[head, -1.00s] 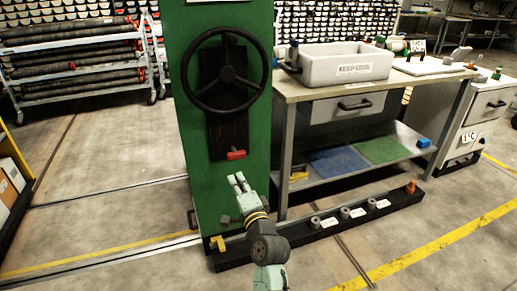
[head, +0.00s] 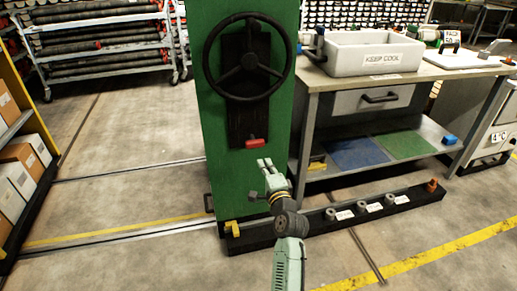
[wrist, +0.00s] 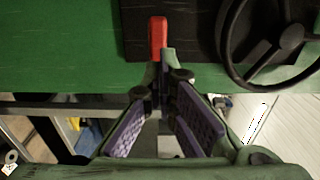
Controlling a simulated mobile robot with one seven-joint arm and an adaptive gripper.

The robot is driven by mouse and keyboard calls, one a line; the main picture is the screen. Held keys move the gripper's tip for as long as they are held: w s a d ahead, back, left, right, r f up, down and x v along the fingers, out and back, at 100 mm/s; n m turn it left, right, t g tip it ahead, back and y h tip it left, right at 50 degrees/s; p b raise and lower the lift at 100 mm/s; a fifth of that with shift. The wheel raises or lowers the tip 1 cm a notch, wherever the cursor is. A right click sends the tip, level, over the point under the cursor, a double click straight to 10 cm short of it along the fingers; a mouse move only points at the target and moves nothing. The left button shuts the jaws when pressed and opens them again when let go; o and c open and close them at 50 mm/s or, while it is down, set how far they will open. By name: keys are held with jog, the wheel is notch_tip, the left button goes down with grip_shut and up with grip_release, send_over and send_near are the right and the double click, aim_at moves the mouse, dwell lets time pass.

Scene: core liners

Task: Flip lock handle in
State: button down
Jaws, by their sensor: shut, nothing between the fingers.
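The red lock handle (head: 257,143) sits on a black plate (head: 248,110) on the front of the green cabinet (head: 225,180), below a black handwheel (head: 210,65). In the wrist view the red handle (wrist: 157,36) stands out just beyond my fingertips. My gripper (head: 264,163) is shut and empty, a little below the handle in the head view. In the wrist view my gripper (wrist: 164,64) has its tips close together near the handle's end; I cannot tell whether they touch it.
A workbench (head: 310,84) with a "KEEP COOL" bin (head: 350,65) stands right of the cabinet. A low black rail (head: 320,222) with several small fittings lies on the floor. A yellow-framed shelf (head: 20,128) with boxes is at the left. Floor between shelf and cabinet is clear.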

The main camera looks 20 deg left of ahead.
aim_at(256, 145)
jog(key=p+x, duration=0.1)
jog(key=x, duration=0.7)
jog(key=shift+w+a, duration=0.25)
